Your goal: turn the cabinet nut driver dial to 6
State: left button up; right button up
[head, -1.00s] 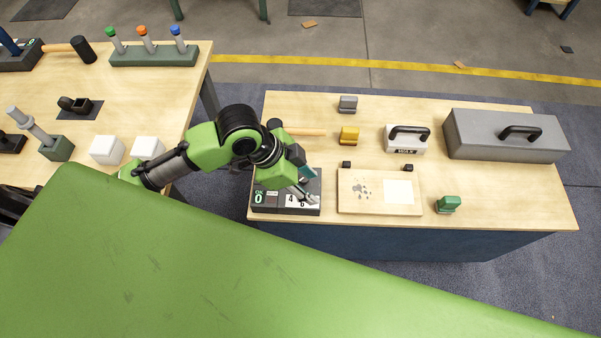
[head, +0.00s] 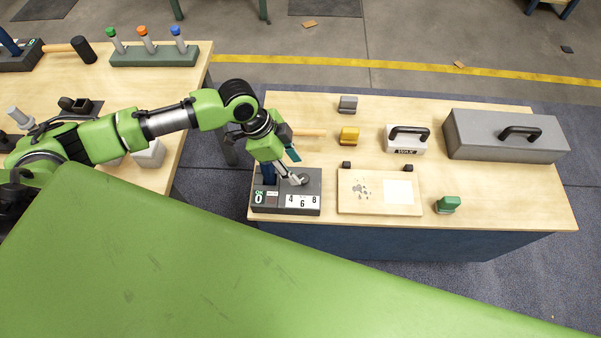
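The dark dial box (head: 312,186) stands at the front left of the right-hand bench. Its front face has a green-lettered "OK 0" display and white labels reading 4, 6 and 8. A dark round dial (head: 303,180) shows on its top, partly covered by my gripper. My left gripper (head: 294,171) reaches down over the box from above, its fingers at or just above the dial. One finger is light grey, the other teal. They look parted, but I cannot tell whether they touch the dial. The dial's pointer is too small to read. My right gripper is not in view.
A wooden board (head: 350,205) with a white square lies just right of the box. A white handled case (head: 404,142), grey toolbox (head: 510,138) and green block (head: 448,204) stand farther right.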

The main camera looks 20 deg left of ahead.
aim_at(303, 178)
pick_arm(q)
jog(key=x, duration=0.5)
grip_shut()
